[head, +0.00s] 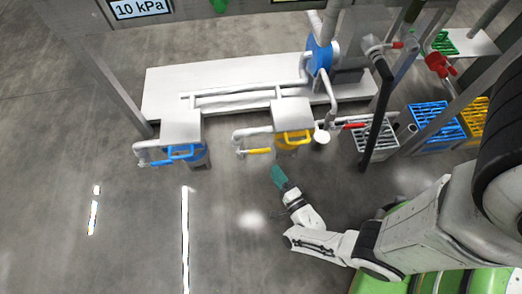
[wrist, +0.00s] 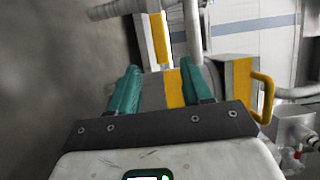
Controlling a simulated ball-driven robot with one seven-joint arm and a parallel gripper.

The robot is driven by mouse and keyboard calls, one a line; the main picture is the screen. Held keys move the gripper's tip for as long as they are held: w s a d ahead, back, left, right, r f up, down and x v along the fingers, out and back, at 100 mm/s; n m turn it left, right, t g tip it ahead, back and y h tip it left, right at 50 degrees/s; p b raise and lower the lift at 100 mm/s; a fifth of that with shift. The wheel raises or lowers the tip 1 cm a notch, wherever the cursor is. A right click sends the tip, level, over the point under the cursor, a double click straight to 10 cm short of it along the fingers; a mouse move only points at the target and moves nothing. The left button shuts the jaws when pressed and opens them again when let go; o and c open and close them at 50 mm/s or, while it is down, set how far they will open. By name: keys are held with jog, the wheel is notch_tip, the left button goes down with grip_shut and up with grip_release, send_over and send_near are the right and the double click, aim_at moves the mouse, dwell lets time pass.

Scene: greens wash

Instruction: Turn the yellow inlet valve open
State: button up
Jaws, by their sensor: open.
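The yellow inlet valve shows as a yellow lever (head: 258,151) on a grey pipe, left of a grey canister with a yellow band and yellow handle (head: 293,137). In the wrist view the yellow lever (wrist: 159,38) stands upright in the picture, just beyond my fingertips. The banded canister (wrist: 174,88) and its yellow handle (wrist: 264,95) show behind and right of the fingers. My gripper (head: 279,176) has teal fingers and is below and right of the lever in the head view. In the wrist view my gripper (wrist: 160,66) is open, with nothing held between its fingers.
A similar canister with a blue handle (head: 183,153) stands to the left. A red lever (head: 355,126) is on the pipework at right. A blue crate (head: 437,122) and a yellow crate (head: 477,118) stand further right. The floor left of my arm is clear.

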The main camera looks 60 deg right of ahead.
aim_at(262, 152)
jog(key=b+x, duration=0.1)
jog(key=x, duration=0.8)
jog(key=shift+w+d+b, duration=0.1)
jog(key=shift+w+b, duration=0.2)
jog(key=shift+c, duration=0.3)
grip_shut()
